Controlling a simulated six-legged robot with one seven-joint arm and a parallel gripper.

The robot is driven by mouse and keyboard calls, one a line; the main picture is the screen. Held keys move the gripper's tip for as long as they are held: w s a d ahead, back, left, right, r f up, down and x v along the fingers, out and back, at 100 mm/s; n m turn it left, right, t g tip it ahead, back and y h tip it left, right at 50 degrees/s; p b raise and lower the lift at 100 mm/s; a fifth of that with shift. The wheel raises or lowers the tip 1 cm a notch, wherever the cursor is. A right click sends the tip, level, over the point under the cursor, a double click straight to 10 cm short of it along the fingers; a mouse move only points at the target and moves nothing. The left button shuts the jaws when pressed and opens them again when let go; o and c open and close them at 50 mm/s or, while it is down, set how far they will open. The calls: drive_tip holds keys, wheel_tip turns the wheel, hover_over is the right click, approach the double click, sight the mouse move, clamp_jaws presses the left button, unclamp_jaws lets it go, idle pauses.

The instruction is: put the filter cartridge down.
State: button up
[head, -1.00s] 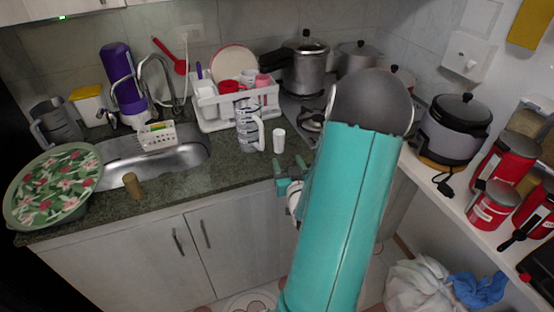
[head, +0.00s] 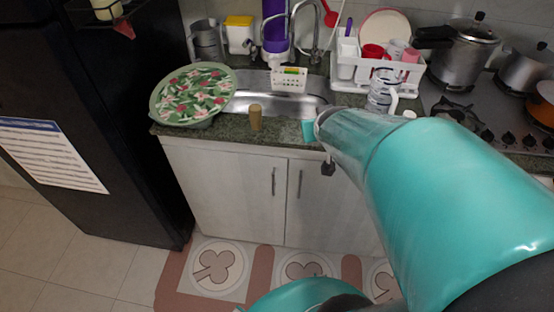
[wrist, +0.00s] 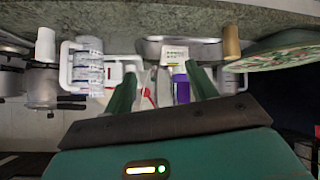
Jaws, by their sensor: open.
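No thing is clearly marked as the filter cartridge; a plain white cylinder and a tan cylinder are the likeliest. The white cylinder (head: 409,114) stands on the counter by the clear measuring jug, mostly hidden by my arm; it shows whole in the wrist view (wrist: 45,45). The tan cylinder (head: 256,117) stands upright at the counter's front edge before the sink, also in the wrist view (wrist: 231,42). My gripper (wrist: 160,70) is open, its green fingers apart with nothing between them. In the head view its teal finger (head: 308,130) shows near the counter edge, right of the tan cylinder.
The counter (head: 285,133) holds a floral-covered bowl (head: 193,92) at left, a sink (head: 270,103), a white dish rack (head: 345,72) and a clear jug (head: 382,90). A stove with pots (head: 466,50) is at right. A black fridge (head: 95,110) bounds the left.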

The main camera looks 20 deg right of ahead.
drive_tip(key=s+a+r+n+g+y, duration=0.1)
drive_tip(key=s+a+r+y, duration=0.1)
drive_tip(key=s+a, duration=0.4)
drive_tip(key=s+a+r+n+g+y, duration=0.1)
drive_tip(key=s+a+r+g+y, duration=0.1)
drive_tip(key=s+a, duration=0.5)
drive_tip(key=a+r, duration=0.1)
drive_tip(key=a, duration=0.2)
drive_tip(key=shift+a+r+g, duration=0.15)
drive_tip(key=shift+g, duration=0.15)
drive_tip(key=shift+o, duration=0.4)
drive_tip(key=shift+s, duration=0.1)
